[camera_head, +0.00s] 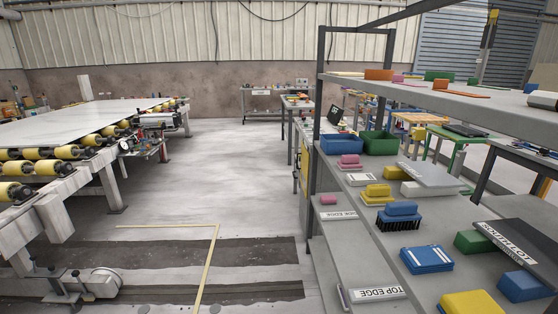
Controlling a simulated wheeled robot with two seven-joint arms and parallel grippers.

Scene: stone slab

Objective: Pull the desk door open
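The grey desk (385,255) stands close on the right, with a raised shelf (450,98) above its top. Its near side faces the open aisle and is seen at a steep angle. I cannot make out a desk door or its handle clearly. Neither of my grippers is in view.
Blue, yellow and green blocks and brushes (400,216) cover the desk. Blue and green bins (343,144) stand farther back. A roller table with a large slab (80,122) is at left. The floor between (225,165) is clear, with dark strips (160,256) and a yellow line.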

